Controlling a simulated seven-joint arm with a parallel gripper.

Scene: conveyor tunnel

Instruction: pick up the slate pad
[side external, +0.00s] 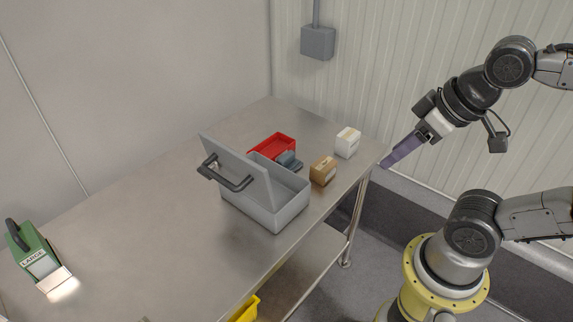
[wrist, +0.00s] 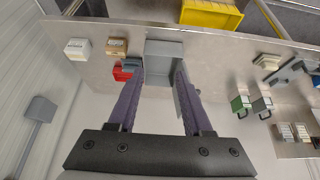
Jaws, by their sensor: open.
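A dark slate-blue object (side external: 288,160), which looks like the slate pad, lies at the near right edge of a red tray (side external: 270,146), behind the open grey box (side external: 285,217). Its lower part is hidden by the box, and I cannot tell whether it rests in the tray or on the table. In the wrist view it is a small slate shape (wrist: 131,64) beside the left fingertip. My gripper (side external: 385,163) has long purple fingers and is raised off the table's right end, well apart from the pad. In the wrist view my gripper (wrist: 160,76) is open and empty.
The grey box's raised lid (side external: 240,172) has a black handle. A brown carton (side external: 323,171) and a white carton (side external: 347,142) stand right of the pad. A green case (side external: 38,258) stands far left. The metal table (side external: 150,210) is clear between. A yellow bin (wrist: 210,14) is below.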

